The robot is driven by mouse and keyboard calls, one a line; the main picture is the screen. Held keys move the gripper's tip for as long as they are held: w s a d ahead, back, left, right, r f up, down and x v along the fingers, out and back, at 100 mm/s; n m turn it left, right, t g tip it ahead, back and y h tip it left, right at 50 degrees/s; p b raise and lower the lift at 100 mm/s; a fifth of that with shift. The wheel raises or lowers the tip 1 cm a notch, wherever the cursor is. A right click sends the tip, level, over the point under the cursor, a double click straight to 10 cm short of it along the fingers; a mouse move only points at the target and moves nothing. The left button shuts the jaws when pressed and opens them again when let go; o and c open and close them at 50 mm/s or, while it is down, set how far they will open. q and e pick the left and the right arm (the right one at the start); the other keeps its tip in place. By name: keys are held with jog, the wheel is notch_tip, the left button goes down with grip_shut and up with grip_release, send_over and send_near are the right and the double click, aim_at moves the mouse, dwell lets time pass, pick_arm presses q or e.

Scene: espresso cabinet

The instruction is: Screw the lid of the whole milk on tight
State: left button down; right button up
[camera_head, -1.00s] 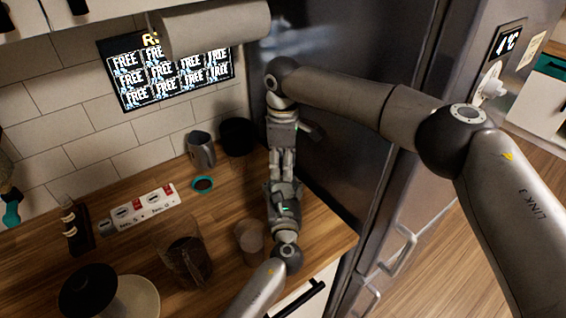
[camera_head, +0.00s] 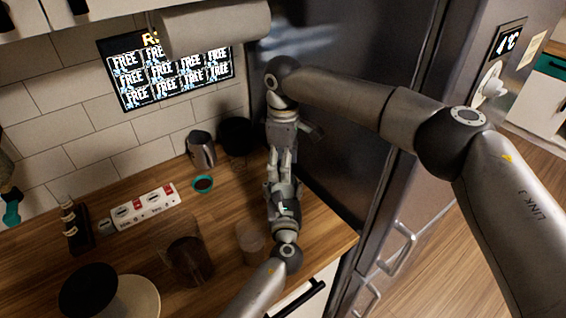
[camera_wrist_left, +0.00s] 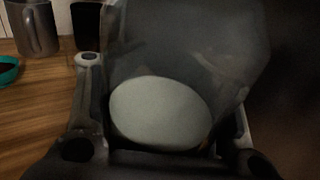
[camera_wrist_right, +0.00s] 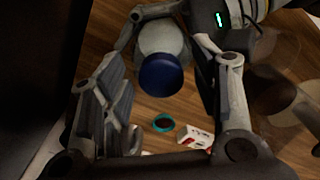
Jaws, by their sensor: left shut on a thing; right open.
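The whole milk bottle shows as a pale body (camera_wrist_right: 160,38) with a dark blue lid (camera_wrist_right: 161,75) on its top in the right wrist view. In the left wrist view, a pale oval part of the bottle (camera_wrist_left: 160,112) sits between my left fingers. My left gripper (camera_head: 283,190) is shut on the bottle above the counter. My right gripper (camera_head: 281,165) comes down from above, its fingers open on either side of the lid, with gaps visible in the right wrist view. In the head view the grippers hide the bottle and lid. I cannot tell how tight the lid is.
The fridge (camera_head: 340,110) stands close to the right. A paper roll (camera_head: 212,27) hangs above.

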notch_tip(320, 180, up, 12)
dwell(0.5)
pick_arm(q)
jog(key=shift+c, duration=2)
grip_release()
jog(key=s, duration=0.7)
jog(key=shift+s+d, duration=0.15)
jog(key=shift+s, duration=0.1)
